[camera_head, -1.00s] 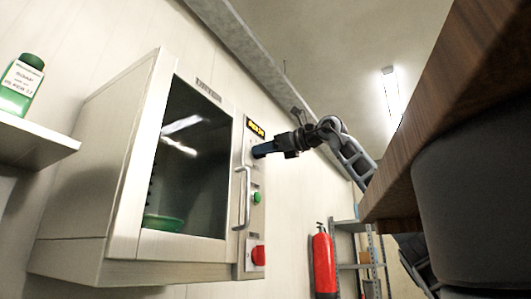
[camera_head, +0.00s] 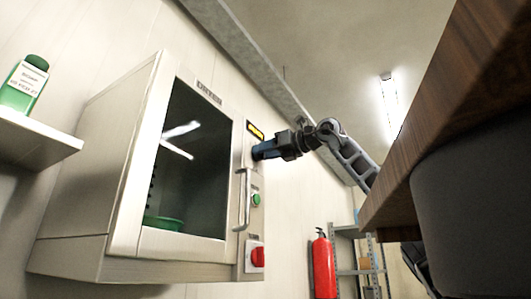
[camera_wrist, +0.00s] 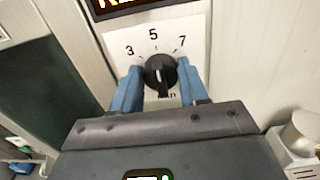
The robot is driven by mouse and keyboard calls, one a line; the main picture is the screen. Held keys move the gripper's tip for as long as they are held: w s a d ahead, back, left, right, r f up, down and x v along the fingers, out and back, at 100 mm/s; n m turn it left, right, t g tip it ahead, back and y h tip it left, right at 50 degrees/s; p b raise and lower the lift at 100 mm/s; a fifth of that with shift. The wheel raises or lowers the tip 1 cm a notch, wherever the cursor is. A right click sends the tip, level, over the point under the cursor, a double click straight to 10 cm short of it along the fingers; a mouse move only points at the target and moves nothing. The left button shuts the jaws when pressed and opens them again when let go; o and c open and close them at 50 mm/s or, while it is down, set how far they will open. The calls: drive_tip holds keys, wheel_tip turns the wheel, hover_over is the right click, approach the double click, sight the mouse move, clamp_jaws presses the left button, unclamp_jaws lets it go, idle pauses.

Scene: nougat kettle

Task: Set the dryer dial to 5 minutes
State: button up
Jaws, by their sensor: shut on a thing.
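The dryer (camera_head: 110,190) is a pale wall cabinet with a dark glass door and a control panel at its right side. The black dial (camera_wrist: 160,72) sits on a white plate marked 3, 5 and 7, with 5 at the top. Its ridge runs roughly up and down; which end is the pointer is hard to tell. My gripper (camera_wrist: 160,84) has one blue finger on each side of the dial and is shut on it. In the head view my gripper (camera_head: 258,153) reaches the panel from the right and hides the dial.
A lit display (camera_head: 255,131) is above the dial. The door handle (camera_head: 242,198), a green button (camera_head: 256,199) and a red knob (camera_head: 257,256) are below. A wooden tabletop (camera_head: 440,120) is at right; a green bottle (camera_head: 24,84) stands on the left shelf.

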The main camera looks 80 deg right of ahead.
drive_tip(key=o, duration=1)
drive_tip(key=shift+s, duration=0.1)
drive_tip(key=b+v, duration=0.1)
drive_tip(key=v, duration=0.6)
drive_tip(key=shift+s+a, duration=0.1)
drive_tip(key=shift+s, duration=0.2)
